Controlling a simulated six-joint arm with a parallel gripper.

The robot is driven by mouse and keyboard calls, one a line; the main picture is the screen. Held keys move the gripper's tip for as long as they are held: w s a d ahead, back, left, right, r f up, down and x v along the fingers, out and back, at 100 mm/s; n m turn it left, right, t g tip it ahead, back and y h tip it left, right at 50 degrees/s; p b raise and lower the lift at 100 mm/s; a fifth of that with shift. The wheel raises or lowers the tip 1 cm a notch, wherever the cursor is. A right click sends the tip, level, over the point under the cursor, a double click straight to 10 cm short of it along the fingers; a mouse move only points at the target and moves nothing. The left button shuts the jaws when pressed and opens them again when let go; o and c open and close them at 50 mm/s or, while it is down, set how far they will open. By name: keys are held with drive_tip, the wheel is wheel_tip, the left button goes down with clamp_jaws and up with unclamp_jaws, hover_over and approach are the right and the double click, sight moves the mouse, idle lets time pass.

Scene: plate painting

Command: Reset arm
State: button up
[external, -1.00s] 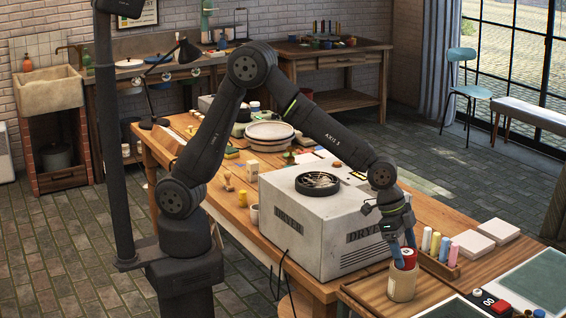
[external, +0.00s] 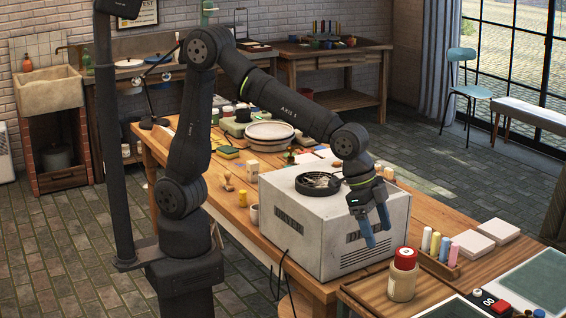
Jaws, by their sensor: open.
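My gripper (external: 378,241) has blue fingers that stand apart with nothing between them. It hangs in front of the white dryer box (external: 300,245), near its right front corner, and hides part of the lettering there. A red-topped can (external: 405,259) sits in or on a cream container (external: 402,284) on the wooden tray (external: 368,292), to the right of and below my gripper. My gripper is apart from both. Whether the fingers touch the dryer cannot be told from this view.
A rack of coloured bottles (external: 438,246) stands right of the can, with white blocks (external: 487,230) beyond. A round black fan (external: 318,184) tops the dryer. Stacked plates (external: 270,132) stand further back on the wooden table (external: 232,200). A red button box (external: 497,306) is at the lower right.

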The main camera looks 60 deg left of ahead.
drive_tip(key=a, duration=0.2)
approach(399, 248)
drive_tip(key=x, duration=0.2)
drive_tip(key=d+x, duration=0.1)
drive_tip(key=x, duration=0.2)
drive_tip(key=shift+f, duration=0.1)
drive_tip(key=f, duration=0.2)
drive_tip(key=w+f, duration=0.1)
drive_tip(key=shift+f, duration=0.35)
drive_tip(key=shift+w+f, duration=0.1)
drive_tip(key=shift+f, duration=0.35)
